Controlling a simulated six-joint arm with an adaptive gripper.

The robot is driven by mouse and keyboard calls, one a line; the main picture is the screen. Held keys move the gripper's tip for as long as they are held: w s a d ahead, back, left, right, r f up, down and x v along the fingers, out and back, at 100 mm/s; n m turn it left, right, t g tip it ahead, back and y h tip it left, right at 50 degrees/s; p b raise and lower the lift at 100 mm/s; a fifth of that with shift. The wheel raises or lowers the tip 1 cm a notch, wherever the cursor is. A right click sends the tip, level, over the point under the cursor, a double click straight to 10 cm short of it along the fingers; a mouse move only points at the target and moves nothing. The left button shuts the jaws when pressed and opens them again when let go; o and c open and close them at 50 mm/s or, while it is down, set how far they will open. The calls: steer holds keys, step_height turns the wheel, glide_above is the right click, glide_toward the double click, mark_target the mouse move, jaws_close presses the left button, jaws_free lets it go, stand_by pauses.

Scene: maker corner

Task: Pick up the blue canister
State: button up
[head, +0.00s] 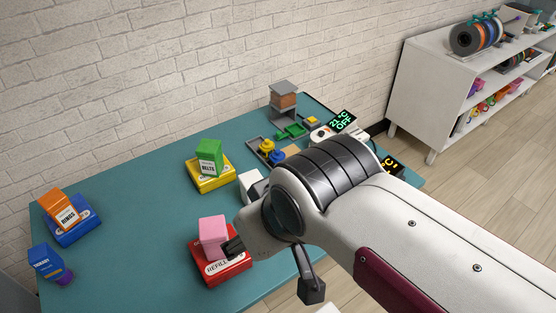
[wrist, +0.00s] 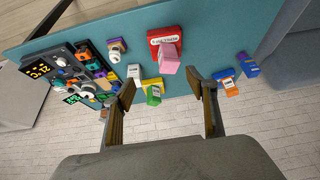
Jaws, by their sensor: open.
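The blue canister (head: 45,262) stands at the far left front of the teal table in the head view. It has a pale label, and a purple round part shows at its base. It also shows in the wrist view (wrist: 247,63), right of my right finger. My gripper (head: 272,268) is open and empty, above the table near the red tray and well to the right of the canister. In the wrist view the fingers of my gripper (wrist: 167,92) are spread wide, with nothing held between them.
A pink box (head: 213,230) sits on a red tray (head: 238,270). An orange box (head: 58,209) on a blue tray (head: 88,227) stands just behind the canister. A green box (head: 209,157) sits on a yellow tray (head: 226,178). Clear table (head: 140,245) lies between the canister and red tray.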

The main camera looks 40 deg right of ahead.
steer(key=shift+w, duration=0.1)
steer(key=w+d+m+t+h, duration=0.15)
steer(key=w+d, duration=0.35)
steer(key=w, duration=1)
steer(key=m+t+h, duration=0.3)
steer(key=t+h, duration=0.1)
steer(key=t, duration=0.2)
glide_above(278, 154)
steer(key=s+a, duration=0.2)
steer(key=s, duration=0.1)
step_height(278, 154, down, 20)
steer(key=shift+s+d+f, duration=0.2)
steer(key=shift+d+f, duration=0.15)
steer(key=shift+d, duration=0.05)
steer(key=shift+f, duration=0.1)
steer(key=shift+f, duration=3)
